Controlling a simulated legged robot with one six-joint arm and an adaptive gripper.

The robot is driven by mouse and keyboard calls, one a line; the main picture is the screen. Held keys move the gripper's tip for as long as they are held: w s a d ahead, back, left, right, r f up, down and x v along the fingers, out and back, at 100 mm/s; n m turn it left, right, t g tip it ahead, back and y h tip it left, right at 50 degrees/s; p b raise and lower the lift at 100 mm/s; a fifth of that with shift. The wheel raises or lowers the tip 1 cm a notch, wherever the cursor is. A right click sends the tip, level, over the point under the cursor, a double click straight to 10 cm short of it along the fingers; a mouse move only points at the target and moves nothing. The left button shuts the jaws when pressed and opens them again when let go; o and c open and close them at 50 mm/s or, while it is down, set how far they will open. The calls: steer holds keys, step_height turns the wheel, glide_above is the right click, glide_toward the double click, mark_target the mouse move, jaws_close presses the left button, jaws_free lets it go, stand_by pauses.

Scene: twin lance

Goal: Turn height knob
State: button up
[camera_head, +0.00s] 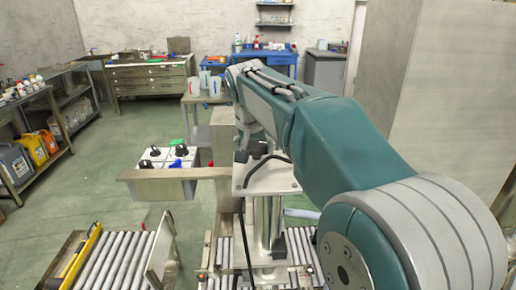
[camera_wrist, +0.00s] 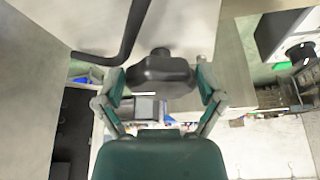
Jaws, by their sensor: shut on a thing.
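The black height knob (camera_wrist: 160,74) is a lobed knob in the middle of the wrist view, against a pale grey surface. My gripper (camera_wrist: 160,88) has one green finger on each side of the knob and is shut on it. In the head view, my arm reaches over a pale metal post assembly (camera_head: 268,183). My wrist and arm hide much of it there, and I cannot make out the fingertips clearly.
A roller conveyor (camera_head: 115,262) lies lower left. Shelving (camera_head: 45,140) stands far left. Green floor between is clear.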

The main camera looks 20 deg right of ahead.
steer(key=m, duration=0.1)
steer(key=a+m+h, duration=0.1)
steer(key=m, duration=0.1)
steer(key=shift+w+g, duration=0.35)
steer(key=shift+g, duration=0.05)
steer(key=shift+w+a+m+g+h, duration=0.15)
steer(key=shift+m+g+h, duration=0.1)
steer(key=shift+m, duration=0.65)
steer(key=shift+w+m+g+h, duration=0.15)
steer(key=shift+m+h, duration=0.1)
steer(key=shift+m, duration=0.65)
steer(key=o, duration=0.8)
steer(key=shift+f, duration=0.1)
steer(key=v, duration=1.2)
steer(key=shift+w+a, duration=0.1)
steer(key=shift+w, duration=0.15)
